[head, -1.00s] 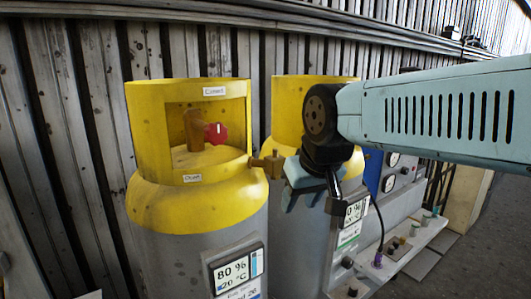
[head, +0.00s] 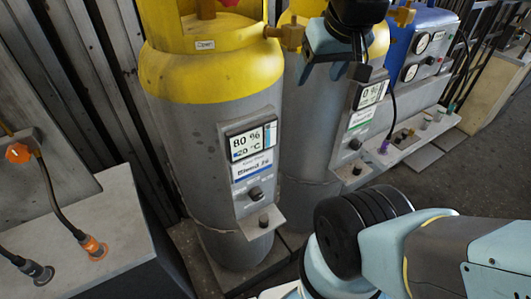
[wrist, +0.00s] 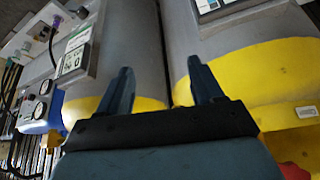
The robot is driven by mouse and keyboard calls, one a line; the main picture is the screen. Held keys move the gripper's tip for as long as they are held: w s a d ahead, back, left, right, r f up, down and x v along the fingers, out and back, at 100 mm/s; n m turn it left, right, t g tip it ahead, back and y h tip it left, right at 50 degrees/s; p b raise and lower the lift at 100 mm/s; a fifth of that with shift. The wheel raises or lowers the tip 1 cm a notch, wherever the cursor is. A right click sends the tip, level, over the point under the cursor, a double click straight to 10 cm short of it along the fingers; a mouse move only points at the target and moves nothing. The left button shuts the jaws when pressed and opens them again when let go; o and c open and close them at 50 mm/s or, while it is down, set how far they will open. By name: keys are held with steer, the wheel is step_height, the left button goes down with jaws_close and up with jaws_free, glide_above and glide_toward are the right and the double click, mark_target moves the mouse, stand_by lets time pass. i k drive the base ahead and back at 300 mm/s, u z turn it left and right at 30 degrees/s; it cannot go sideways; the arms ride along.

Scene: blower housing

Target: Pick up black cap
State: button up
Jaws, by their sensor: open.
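A small black cap (head: 264,220) stands on the ledge below the display of the near grey and yellow cylinder (head: 195,130). A similar dark cap (head: 357,170) sits on the ledge of the second cylinder (head: 312,125). I cannot tell which one the task means. My gripper (head: 333,76) is open and empty, in front of the second cylinder's upper part, well above both caps. In the wrist view my gripper (wrist: 160,72) shows two spread fingers with nothing between them, against the two cylinders. Neither cap can be made out there.
A blue unit with gauges (head: 415,55) stands at the back right, with small caps on its shelf (head: 425,135). A purple-ended cable hangs there. At left is a grey bench (head: 95,220) with orange and black hose connectors (head: 38,272). Open floor lies right.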

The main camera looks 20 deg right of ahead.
mark_target(264, 218)
steer(key=z, duration=0.8)
steer(key=k, duration=1.1)
steer(key=u, duration=0.7)
